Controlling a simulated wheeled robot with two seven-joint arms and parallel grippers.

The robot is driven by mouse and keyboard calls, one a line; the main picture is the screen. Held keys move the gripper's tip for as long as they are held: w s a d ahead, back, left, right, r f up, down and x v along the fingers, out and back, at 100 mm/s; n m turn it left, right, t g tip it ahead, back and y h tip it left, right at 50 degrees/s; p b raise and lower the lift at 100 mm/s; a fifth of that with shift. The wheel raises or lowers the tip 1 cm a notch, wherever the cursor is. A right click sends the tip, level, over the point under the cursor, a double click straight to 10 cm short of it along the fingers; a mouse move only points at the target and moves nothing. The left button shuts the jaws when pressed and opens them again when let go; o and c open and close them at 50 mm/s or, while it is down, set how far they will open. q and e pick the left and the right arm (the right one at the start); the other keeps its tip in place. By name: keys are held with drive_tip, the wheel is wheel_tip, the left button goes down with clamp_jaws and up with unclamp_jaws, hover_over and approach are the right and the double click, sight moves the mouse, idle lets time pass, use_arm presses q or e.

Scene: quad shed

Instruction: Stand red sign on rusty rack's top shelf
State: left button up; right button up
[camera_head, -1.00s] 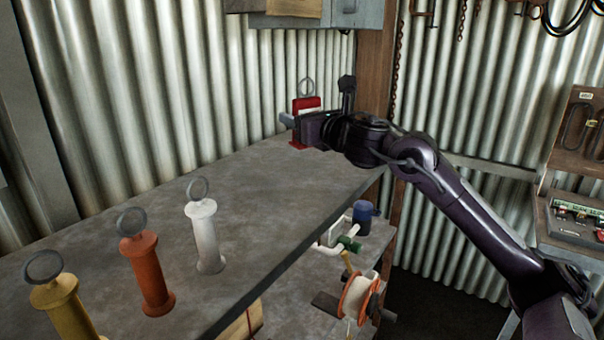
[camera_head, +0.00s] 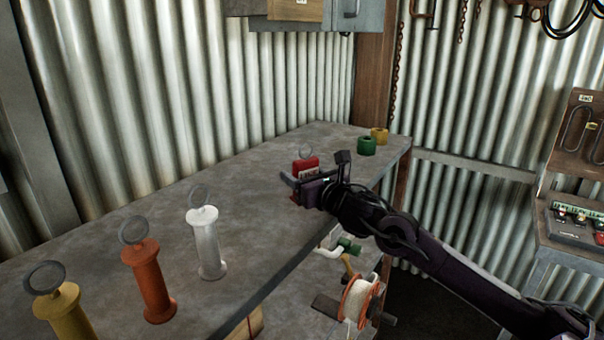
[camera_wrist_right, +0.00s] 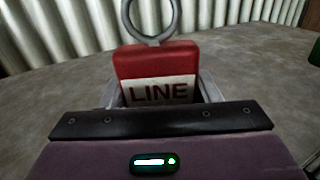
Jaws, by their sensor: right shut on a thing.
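The red sign (camera_head: 307,164) has a grey ring on top and a white label reading LINE. My right gripper (camera_head: 300,180) is shut around its body over the grey top shelf (camera_head: 240,250) of the rack. In the right wrist view the sign (camera_wrist_right: 155,62) stands upright between the fingers, its lower part hidden by the gripper. I cannot tell whether its base touches the shelf. White (camera_head: 206,242), orange (camera_head: 148,280) and yellow (camera_head: 65,312) ringed pieces stand in a row on the shelf's near part. My left gripper is not in view.
A green roll (camera_head: 366,146) and a yellow roll (camera_head: 379,136) sit at the shelf's far right end. A corrugated wall (camera_head: 180,100) runs behind the shelf. A cord reel (camera_head: 357,300) is on the lower level. The shelf between the white piece and the sign is clear.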

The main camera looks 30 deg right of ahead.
drive_tip(key=shift+f, duration=0.1)
drive_tip(key=o, duration=1)
drive_tip(key=shift+s+f+b, duration=0.1)
drive_tip(key=shift+s+b, duration=0.3)
drive_tip(key=shift+s, duration=0.15)
drive_tip(key=s+b, duration=0.1)
drive_tip(key=s, duration=0.4)
drive_tip(key=s+b, duration=0.2)
drive_tip(key=s, duration=0.4)
drive_tip(key=shift+r, duration=0.2)
